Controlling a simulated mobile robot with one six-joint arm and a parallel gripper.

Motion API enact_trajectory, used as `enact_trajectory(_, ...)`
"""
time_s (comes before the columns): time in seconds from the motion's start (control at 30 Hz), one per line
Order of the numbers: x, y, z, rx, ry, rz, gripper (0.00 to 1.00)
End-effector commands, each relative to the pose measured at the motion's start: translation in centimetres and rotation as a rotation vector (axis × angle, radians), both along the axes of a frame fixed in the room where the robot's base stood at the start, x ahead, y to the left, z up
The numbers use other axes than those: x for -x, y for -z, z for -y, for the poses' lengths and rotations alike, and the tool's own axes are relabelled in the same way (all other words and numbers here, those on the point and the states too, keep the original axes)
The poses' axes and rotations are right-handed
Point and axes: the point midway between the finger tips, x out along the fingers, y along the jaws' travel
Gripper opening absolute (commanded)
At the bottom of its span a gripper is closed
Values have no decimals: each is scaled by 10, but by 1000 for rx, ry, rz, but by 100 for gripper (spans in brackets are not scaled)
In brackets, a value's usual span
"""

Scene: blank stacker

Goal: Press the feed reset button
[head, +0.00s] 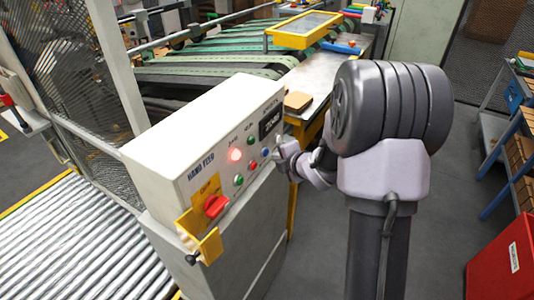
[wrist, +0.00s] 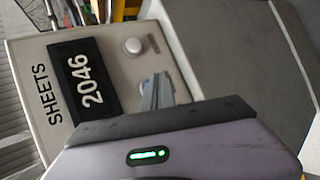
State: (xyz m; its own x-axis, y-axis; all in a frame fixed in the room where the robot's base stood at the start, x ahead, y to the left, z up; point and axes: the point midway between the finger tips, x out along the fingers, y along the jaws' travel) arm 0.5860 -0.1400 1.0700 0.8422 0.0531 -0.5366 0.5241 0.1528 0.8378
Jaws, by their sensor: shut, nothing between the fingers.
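The feed control box (head: 175,135) in the head view has a sloped panel marked "HAND FEED". The small labels are unreadable, so I cannot tell which is feed reset. My gripper (head: 280,146) is at the panel's right end, close to the blue button. In the wrist view my gripper (wrist: 157,92) is shut and empty, its fingers pointing at the panel below a pale round knob (wrist: 132,46). Contact is unclear.
A counter display (wrist: 88,78) reads 2046 beside "SHEETS". A roller conveyor (head: 75,245) lies left, a red box (head: 502,262) lower right. Floor right of the box is open.

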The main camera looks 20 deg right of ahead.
Motion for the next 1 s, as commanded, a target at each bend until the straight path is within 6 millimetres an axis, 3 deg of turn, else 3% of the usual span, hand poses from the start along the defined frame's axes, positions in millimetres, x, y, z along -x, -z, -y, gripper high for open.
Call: enact_trajectory(1.0,-7,0,-5,1,-1,0,0)
